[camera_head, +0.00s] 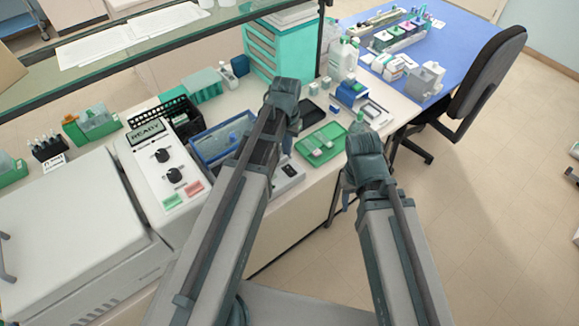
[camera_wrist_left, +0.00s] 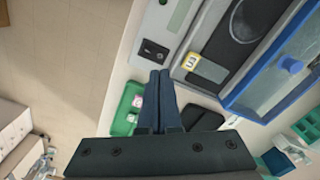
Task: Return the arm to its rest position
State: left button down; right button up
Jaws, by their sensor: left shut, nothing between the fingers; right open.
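My left gripper (camera_head: 284,105) is above the bench, between the blue-rimmed tray and the green tray (camera_head: 335,132). In the left wrist view its two dark fingers (camera_wrist_left: 159,78) are together with nothing between them. They overlap the edge of the green tray (camera_wrist_left: 120,128), which carries small pale items; I cannot tell the height between them. My right gripper (camera_head: 358,125) is at the bench's right front edge, right of the green tray. It is open, and its fingers are hard to make out.
A white READY-display machine (camera_head: 160,170) stands left of my left arm, beside a blue-rimmed tray (camera_head: 212,150). A white bottle (camera_head: 343,62) and a teal drawer unit (camera_head: 265,58) stand behind. A black chair (camera_head: 485,75) is at right; open floor (camera_head: 480,230) lies in front.

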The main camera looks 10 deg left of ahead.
pick_arm(q)
jog(key=s+d+f+m+y+b, duration=0.1)
jog(key=s+d+f+m+b, duration=0.1)
jog(key=s+d, duration=0.8)
jog(key=s+f+b, duration=0.1)
jog(key=s, duration=0.3)
jog(key=shift+s+d+f, duration=0.15)
jog(key=shift+d, duration=0.1)
dwell(1.2)
